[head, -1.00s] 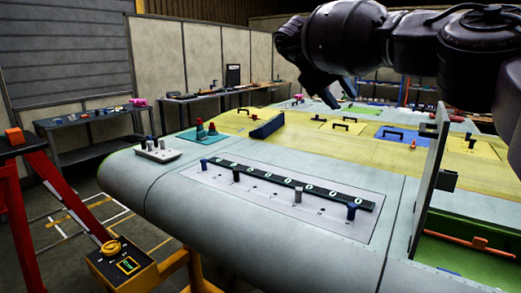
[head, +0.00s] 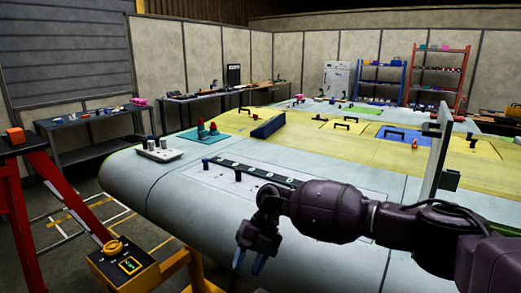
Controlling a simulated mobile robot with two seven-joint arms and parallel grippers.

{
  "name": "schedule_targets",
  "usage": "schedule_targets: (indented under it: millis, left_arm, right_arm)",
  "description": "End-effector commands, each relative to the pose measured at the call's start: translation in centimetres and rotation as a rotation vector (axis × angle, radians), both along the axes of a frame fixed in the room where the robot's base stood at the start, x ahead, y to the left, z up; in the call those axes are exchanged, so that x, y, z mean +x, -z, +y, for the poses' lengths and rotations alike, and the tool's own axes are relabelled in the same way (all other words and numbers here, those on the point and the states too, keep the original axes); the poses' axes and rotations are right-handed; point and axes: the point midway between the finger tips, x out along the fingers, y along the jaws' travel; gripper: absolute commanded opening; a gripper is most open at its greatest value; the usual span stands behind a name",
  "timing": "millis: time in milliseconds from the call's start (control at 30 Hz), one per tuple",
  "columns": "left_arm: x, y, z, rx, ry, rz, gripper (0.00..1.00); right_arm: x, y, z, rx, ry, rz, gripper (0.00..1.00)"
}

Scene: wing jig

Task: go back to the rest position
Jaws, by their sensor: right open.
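My right arm comes in from the right, low across the front of the wing (head: 160,195). My right gripper (head: 249,264) points down in front of the wing's rounded leading edge. Its blue-tipped fingers are apart with nothing between them. My left gripper is not in view. A dark strip (head: 236,168) with pegs lies on the pale panel of the wing. The forearm and wrist hide the strip's right part and the pegs there.
An upright grey plate (head: 436,160) stands on the wing at the right. A yellow control box (head: 122,262) is at lower left, beside a red stand (head: 45,175). A white block with pegs (head: 158,155) sits at the wing's left end. Floor shows at left.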

Motion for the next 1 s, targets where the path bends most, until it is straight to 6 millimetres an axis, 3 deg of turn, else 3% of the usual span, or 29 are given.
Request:
schedule_targets:
  millis: [33,200,500,767,1000]
  left_arm:
    - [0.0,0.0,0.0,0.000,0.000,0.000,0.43]
    - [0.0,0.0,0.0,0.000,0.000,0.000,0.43]
    - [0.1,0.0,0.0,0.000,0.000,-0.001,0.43]
    - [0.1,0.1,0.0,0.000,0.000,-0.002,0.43]
    - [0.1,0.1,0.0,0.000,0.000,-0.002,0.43]
  right_arm:
    - [-1.6,1.2,1.3,0.087,0.010,0.042,0.40]
    - [-5.5,2.8,5.0,0.377,0.093,0.155,0.40]
    - [-9.0,2.5,8.0,0.833,0.378,0.320,0.40]
    - [-9.0,2.1,6.2,1.130,0.748,0.425,0.40]
    - [-8.0,3.7,0.9,1.302,1.163,0.493,0.40]
